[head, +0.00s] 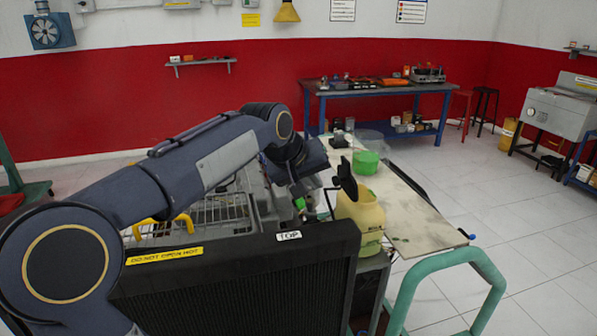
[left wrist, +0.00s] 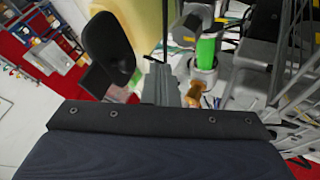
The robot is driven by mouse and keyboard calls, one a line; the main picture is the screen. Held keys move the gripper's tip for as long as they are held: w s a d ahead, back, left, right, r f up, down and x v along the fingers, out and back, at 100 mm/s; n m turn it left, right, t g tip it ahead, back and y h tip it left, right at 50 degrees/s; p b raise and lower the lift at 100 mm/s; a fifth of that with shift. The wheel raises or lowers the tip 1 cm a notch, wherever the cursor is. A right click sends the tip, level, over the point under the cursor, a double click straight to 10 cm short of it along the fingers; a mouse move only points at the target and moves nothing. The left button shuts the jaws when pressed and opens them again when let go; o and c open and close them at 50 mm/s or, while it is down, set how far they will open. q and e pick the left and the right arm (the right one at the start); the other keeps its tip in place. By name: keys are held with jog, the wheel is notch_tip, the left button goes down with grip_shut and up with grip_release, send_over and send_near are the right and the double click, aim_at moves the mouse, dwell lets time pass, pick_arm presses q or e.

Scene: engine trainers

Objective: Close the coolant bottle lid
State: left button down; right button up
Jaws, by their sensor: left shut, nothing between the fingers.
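The coolant bottle (head: 362,220) is pale yellow and stands at the right end of the black radiator in the head view. Its black lid (head: 347,178) is tilted up, open above the bottle's mouth. My left gripper (head: 316,160) is just left of the lid, with its fingertips hard to make out there. In the left wrist view the shut, empty fingers (left wrist: 160,82) are beside the lid (left wrist: 108,48), with a gap between them. The bottle (left wrist: 143,28) shows behind, partly cut off by the frame's top. My right gripper is not in view.
The black radiator (head: 235,285) with yellow and white labels stands in front. A teal tube frame (head: 450,262) is at the right. A pale tabletop (head: 415,215) with a green container (head: 366,162) lies beyond the bottle. Open tiled floor is at the right.

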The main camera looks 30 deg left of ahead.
pick_arm(q)
jog(key=shift+w+d+r, duration=0.2)
jog(key=shift+w+d, duration=0.5)
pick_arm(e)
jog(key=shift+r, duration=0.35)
